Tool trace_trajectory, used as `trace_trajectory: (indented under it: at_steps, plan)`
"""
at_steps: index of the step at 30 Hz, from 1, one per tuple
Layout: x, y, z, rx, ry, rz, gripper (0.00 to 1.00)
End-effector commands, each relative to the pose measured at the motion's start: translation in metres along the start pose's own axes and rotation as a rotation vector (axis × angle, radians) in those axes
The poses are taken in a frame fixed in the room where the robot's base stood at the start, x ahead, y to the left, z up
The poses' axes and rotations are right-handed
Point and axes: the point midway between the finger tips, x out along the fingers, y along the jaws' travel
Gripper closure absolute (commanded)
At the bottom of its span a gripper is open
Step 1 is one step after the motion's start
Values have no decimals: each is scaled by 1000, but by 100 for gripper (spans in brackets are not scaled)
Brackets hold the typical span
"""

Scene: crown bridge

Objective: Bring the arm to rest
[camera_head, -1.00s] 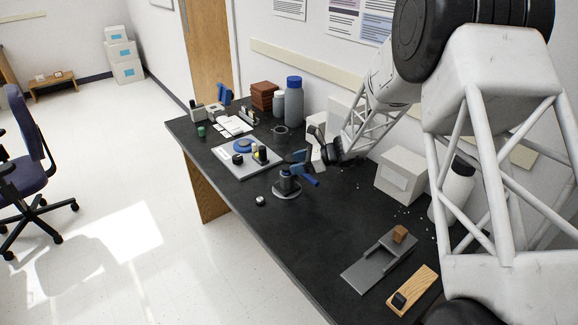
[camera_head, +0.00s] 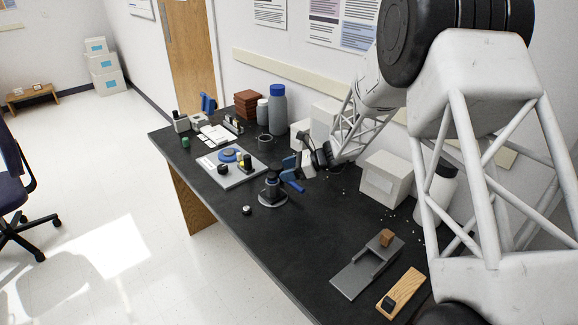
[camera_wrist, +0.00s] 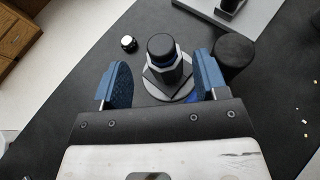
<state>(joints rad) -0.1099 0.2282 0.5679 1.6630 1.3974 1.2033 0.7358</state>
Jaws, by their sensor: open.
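My gripper (camera_head: 292,175) hangs low over the black table (camera_head: 300,230), just right of and behind a dark post on a round grey base (camera_head: 271,198). In the wrist view my gripper (camera_wrist: 160,84) has its two blue fingers spread apart, with nothing between their pads. The dark post with a black cap (camera_wrist: 162,48) stands upright just beyond the fingertips. Contact between the fingers and the post cannot be made out.
A small silver-and-black knob (camera_head: 247,210) lies left of the post. White boxes (camera_head: 385,180), a grey fixture (camera_head: 360,272) and bottles (camera_head: 277,110) stand around. The table's left front is clear.

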Motion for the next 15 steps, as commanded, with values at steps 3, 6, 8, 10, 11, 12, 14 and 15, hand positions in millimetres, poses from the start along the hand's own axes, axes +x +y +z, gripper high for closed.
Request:
trace_trajectory:
  at_steps: [3,6,8,10,11,12,14,15]
  plan:
    - [-2,2,2,-7,4,2,34]
    - [-6,7,7,-26,16,8,34]
    - [-11,12,12,-46,28,12,34]
    - [-18,19,19,-76,46,21,34]
    - [-22,23,22,-91,56,25,34]
    - [-27,30,27,-113,70,32,34]
    - [-35,40,34,-151,93,44,34]
    - [-42,48,40,-178,111,53,34]
